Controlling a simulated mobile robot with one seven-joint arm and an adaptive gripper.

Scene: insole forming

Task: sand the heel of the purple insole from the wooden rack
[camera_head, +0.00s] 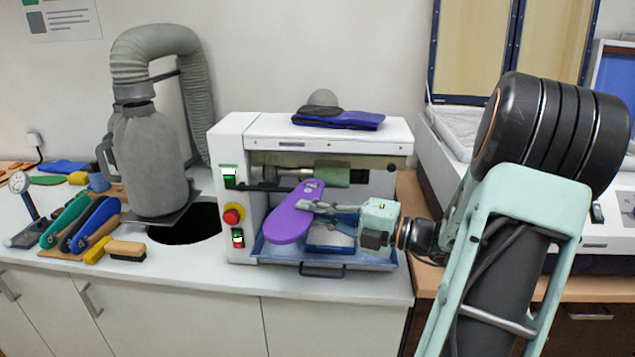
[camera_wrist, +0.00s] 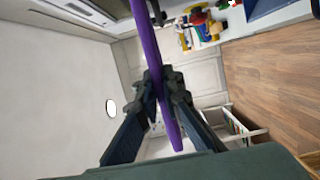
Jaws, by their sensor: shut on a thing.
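The purple insole (camera_head: 289,222) is held by my gripper (camera_head: 312,206) in front of the sanding machine (camera_head: 237,150). My gripper is shut on the insole near its middle edge. The insole's upper end is close to the green sanding roller (camera_head: 335,178); I cannot tell whether they touch. In the wrist view the insole (camera_wrist: 147,45) shows edge-on between the two fingers (camera_wrist: 163,95). The wooden rack (camera_head: 58,253) at the far left holds green (camera_head: 66,220) and blue (camera_head: 97,223) insoles with a dark one between them.
A blue tray (camera_head: 275,251) lies under the roller. A grey hose and dust bag (camera_head: 145,160) stand left, beside a dark round hole (camera_head: 190,228). A brush (camera_head: 127,250) lies near the front edge.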

